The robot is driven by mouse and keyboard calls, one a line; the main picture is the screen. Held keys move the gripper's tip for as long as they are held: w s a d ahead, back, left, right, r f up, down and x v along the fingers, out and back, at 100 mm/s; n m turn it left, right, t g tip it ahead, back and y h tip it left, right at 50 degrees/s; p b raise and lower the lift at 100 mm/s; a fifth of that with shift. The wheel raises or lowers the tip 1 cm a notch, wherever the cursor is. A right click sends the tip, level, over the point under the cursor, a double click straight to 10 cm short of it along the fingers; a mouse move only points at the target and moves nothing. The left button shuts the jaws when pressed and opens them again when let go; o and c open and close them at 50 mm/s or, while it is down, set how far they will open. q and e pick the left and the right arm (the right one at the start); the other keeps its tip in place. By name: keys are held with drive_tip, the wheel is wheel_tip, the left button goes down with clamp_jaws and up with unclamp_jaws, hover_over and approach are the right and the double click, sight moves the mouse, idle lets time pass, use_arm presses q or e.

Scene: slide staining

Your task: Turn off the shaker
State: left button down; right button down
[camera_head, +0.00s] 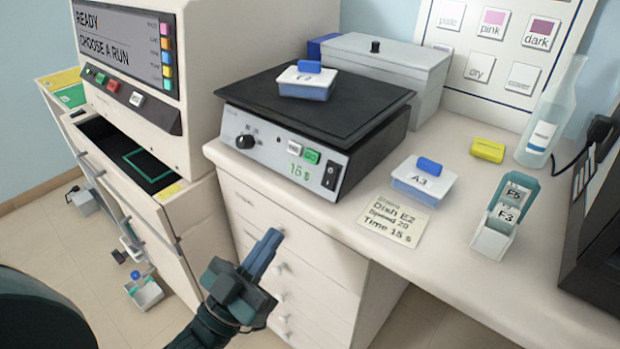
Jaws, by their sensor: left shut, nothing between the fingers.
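The shaker (280,150) stands on the counter, with a pale front panel and a flat black platform (360,104) on top. A lidded dish (305,88) with a blue knob sits on the platform; its label is partly legible. My left gripper (268,246) is shut and empty, below and in front of the shaker, before the drawers, apart from the panel. My right gripper is out of view.
A note (402,217) reads "Dish E2, Speed 20, Time 15 s". Dish A3 (423,183), a slide box (494,239), a yellow block (487,150) and a bottle (552,115) stand to the right. A machine (130,60) reading "READY, CHOOSE A RUN" stands at left, its drawer open.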

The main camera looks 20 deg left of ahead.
sight(330, 176)
use_arm(q)
drive_tip(key=shift+r, duration=0.1)
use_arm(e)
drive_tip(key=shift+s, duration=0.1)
use_arm(q)
drive_tip(key=x, duration=0.4)
drive_tip(key=w+f+p+x, duration=0.1)
drive_tip(key=x, duration=0.3)
drive_tip(key=f+x, duration=0.1)
drive_tip(key=x, duration=0.3)
drive_tip(key=shift+w+d+p, duration=0.35)
drive_tip(key=shift+w, duration=0.15)
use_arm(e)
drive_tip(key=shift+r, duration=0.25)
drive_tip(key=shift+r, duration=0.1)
